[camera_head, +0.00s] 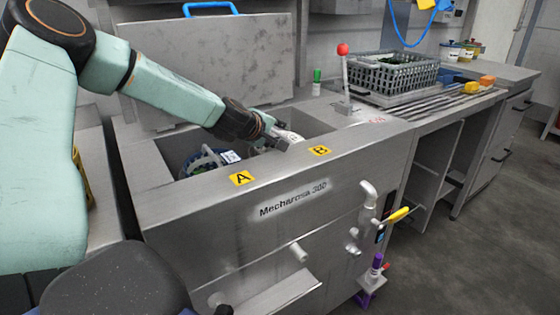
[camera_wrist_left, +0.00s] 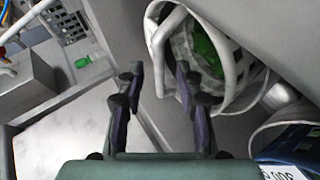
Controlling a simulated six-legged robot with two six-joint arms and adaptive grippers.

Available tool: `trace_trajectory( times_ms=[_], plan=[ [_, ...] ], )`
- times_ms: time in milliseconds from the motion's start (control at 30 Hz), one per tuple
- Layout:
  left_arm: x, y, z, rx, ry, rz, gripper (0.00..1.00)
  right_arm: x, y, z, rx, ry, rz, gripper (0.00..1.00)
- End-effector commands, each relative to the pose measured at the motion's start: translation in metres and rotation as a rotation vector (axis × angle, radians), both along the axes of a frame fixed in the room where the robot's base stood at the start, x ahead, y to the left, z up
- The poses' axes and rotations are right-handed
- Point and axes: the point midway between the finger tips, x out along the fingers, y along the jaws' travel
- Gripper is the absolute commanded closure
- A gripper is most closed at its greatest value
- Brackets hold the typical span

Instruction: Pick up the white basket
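The white basket (camera_wrist_left: 240,42) shows in the left wrist view, tilted in that picture, with green contents inside. In the head view only a small part of the white basket (camera_head: 291,137) shows in the sink, mostly hidden behind my gripper. My left gripper (camera_wrist_left: 160,78) is open, its two fingers apart. One finger overlaps the basket's near side in the picture; whether it touches is unclear. In the head view my left gripper (camera_head: 276,138) is low over the sink opening by the label B. My right gripper is not in view.
A blue basket (camera_head: 203,160) with a white tag sits in the sink's left part, near label A. The sink's metal front wall (camera_head: 220,205) and raised lid (camera_head: 215,65) bound the opening. A red-knobbed lever (camera_head: 343,75) and grey crate (camera_head: 398,78) stand to the right.

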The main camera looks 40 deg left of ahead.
Motion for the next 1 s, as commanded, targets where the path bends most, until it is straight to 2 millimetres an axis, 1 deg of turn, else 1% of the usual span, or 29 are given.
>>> trace_trajectory(
  times_ms=[33,367,1000],
  plan=[
    [-0.0001,0.0000,-0.0001,0.000,0.000,0.000,0.71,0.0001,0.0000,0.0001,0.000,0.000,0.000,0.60],
    [-0.0002,0.0000,-0.0001,0.000,0.000,0.000,0.99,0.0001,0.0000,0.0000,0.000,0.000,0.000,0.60],
    [-0.0002,0.0000,-0.0001,0.000,0.000,0.000,1.00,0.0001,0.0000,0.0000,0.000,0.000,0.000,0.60]
  ],
)
